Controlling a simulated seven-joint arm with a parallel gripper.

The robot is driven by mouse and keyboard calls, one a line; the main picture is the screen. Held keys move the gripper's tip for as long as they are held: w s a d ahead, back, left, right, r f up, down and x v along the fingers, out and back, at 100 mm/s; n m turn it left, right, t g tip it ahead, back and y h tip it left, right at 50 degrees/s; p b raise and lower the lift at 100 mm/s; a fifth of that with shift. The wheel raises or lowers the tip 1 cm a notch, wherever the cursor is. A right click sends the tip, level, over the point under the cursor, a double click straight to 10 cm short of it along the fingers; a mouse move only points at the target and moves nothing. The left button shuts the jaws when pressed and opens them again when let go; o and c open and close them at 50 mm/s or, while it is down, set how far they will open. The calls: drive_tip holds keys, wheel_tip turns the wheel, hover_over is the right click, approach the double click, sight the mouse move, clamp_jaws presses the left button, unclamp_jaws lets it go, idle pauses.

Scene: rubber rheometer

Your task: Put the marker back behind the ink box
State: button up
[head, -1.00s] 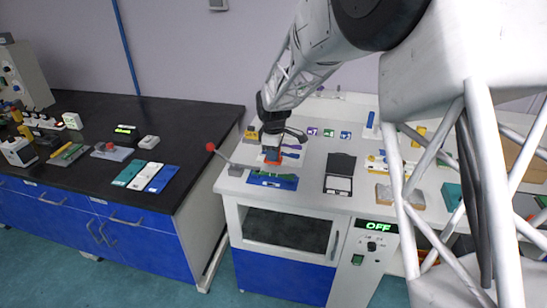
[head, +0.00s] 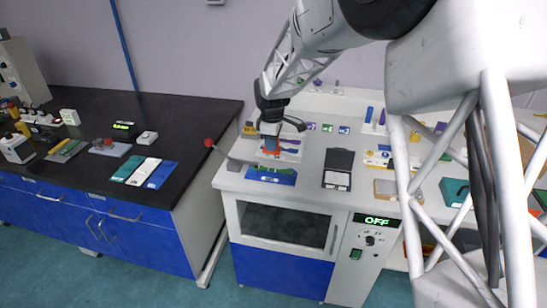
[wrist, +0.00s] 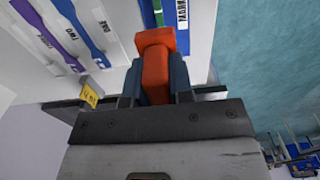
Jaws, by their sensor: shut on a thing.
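My gripper (head: 270,143) is over the left part of the white bench, pointing down. In the wrist view my gripper (wrist: 156,92) is shut on an orange-red piece (wrist: 156,68) with a wider end. Orange-red also shows just under the fingers in the head view (head: 271,153). I cannot tell whether this piece is the marker. A black case with its lid raised and a white inside (head: 337,179), perhaps the ink box, stands to the right of my gripper. Behind it and to its right are small upright blue pieces (head: 369,114), too small to identify.
A blue tray (head: 285,180) with a green strip lies in front of my gripper. A lever with a red knob (head: 209,142) sticks out at the left. Purple and blue labelled strips (wrist: 80,20) lie close by. Small coloured blocks stand behind; bench between them and the case is clear.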

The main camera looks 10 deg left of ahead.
drive_tip(key=w+d, duration=2.1)
drive_tip(key=d, duration=0.2)
drive_tip(key=shift+r, duration=0.45)
drive_tip(key=shift+f, duration=2.5)
drive_tip(key=shift+f, duration=0.1)
drive_tip(key=shift+f, duration=2.4)
drive_tip(key=shift+f, duration=0.1)
